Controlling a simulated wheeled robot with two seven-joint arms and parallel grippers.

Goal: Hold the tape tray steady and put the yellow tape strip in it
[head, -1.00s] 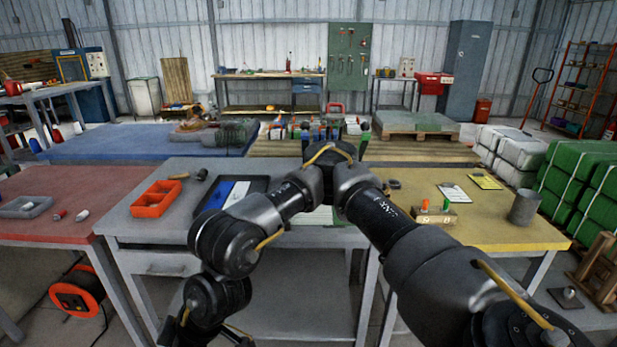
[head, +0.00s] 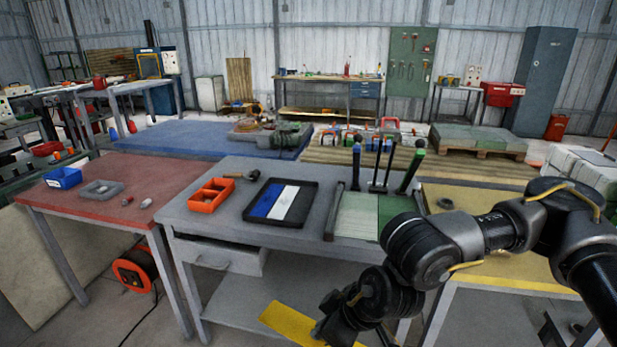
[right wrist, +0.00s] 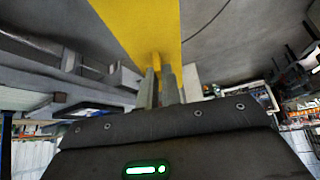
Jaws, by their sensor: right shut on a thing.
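The tape tray (head: 307,212) is a flat black tray on the grey table, with a blue strip (head: 267,199) and a white strip (head: 283,202) in it. A bare dark part of the tray lies to the right of the white strip. The yellow tape strip (head: 290,322) is low in the head view, in front of the grey table. My right gripper (right wrist: 159,85) is shut on the yellow strip (right wrist: 140,25) near one end, well away from the tray. My left gripper is not in view.
An orange divided bin (head: 211,196) and a dark-headed tool (head: 241,175) lie near the tray on the grey table (head: 190,216). Tall dark handles (head: 382,165) stand over a pale green sheet to the right. The red table (head: 100,208) stands at left.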

